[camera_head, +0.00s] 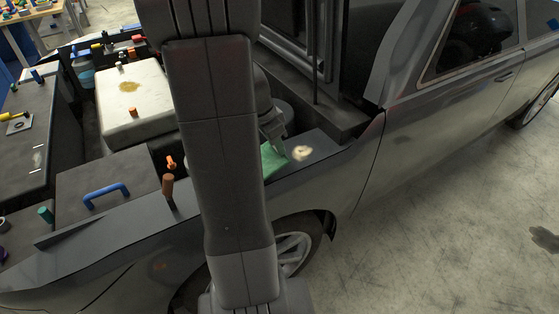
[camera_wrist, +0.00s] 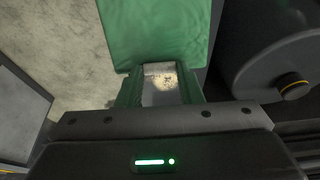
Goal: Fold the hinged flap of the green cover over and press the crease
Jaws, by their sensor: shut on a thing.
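The green cover (camera_head: 272,160) shows as a small patch on the car's fender ledge in the head view, partly hidden behind my arm. In the wrist view the green cover (camera_wrist: 155,35) fills the top middle, right at the fingertips. My gripper (camera_wrist: 160,74) is shut on the cover; its two fingers stand apart with a strip of grey surface and a pale spot showing between them. In the head view my gripper (camera_head: 276,143) is low over the cover. The hinge and crease cannot be made out.
A pale stain (camera_head: 302,153) lies on the ledge right of the cover. A dark cylinder (camera_wrist: 275,55) with an orange-ringed knob stands close on the right in the wrist view. The open engine bay holds a white block (camera_head: 135,105) and a blue handle (camera_head: 106,194).

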